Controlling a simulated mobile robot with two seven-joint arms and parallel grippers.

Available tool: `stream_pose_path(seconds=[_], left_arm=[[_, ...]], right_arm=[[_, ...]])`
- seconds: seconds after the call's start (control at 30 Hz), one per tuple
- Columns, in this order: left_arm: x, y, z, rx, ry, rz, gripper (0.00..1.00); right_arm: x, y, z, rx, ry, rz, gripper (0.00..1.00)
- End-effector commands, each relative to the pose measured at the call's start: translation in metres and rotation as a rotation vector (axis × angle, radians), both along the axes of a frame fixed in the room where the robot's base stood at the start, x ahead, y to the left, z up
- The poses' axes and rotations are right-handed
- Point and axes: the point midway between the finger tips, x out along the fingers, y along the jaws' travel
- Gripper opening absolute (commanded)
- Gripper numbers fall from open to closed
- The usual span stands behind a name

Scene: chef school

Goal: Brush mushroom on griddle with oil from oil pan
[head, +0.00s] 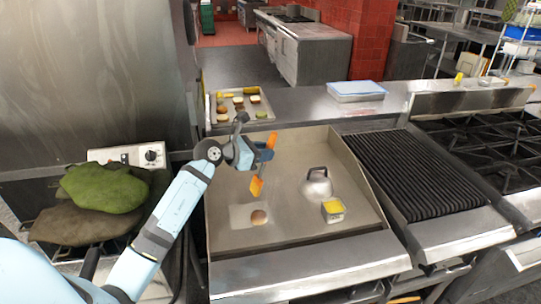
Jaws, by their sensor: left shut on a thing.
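My left gripper (264,156) is shut on an orange brush (257,187) and holds it above the left part of the griddle (290,155). The brush hangs steeply, with its broad end down. A small brown mushroom (259,217) lies on the griddle, on a pale patch, below the brush in the picture. The brush and mushroom appear apart. The oil pan (333,212), a small square container with yellow contents, stands on the griddle to the right of the mushroom. My right gripper is not in view.
A metal dome with a black handle (317,186) stands behind the oil pan. A tray of food pieces (239,105) is behind the griddle. A lidded container (356,91) sits on the back counter. A ribbed grill (440,172) adjoins on the right. Green cloth-like items (105,187) lie left.

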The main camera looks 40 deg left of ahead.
Motion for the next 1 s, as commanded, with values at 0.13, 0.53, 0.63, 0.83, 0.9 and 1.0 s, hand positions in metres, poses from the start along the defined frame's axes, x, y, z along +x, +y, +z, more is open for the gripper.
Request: stream_pose_path(seconds=[0.13, 0.53, 0.63, 0.83, 0.9, 1.0], left_arm=[[0.001, 0.002, 0.003, 0.0, 0.0, 0.0, 0.01], [0.001, 0.002, 0.011, 0.0, -0.001, 0.0, 0.01], [0.001, 0.002, 0.022, 0.0, -0.001, 0.0, 0.01], [0.001, 0.002, 0.042, 0.001, 0.0, 0.0, 0.01], [0.001, 0.002, 0.049, 0.0, 0.0, 0.0, 0.01], [0.001, 0.001, 0.059, 0.001, 0.0, -0.001, 0.01]], right_arm=[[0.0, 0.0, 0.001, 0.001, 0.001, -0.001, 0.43], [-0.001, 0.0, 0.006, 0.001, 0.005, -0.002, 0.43], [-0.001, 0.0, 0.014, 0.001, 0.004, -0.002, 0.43], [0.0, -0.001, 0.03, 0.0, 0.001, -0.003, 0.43], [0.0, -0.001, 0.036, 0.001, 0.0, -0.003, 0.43], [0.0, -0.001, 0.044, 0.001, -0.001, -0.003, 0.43]])
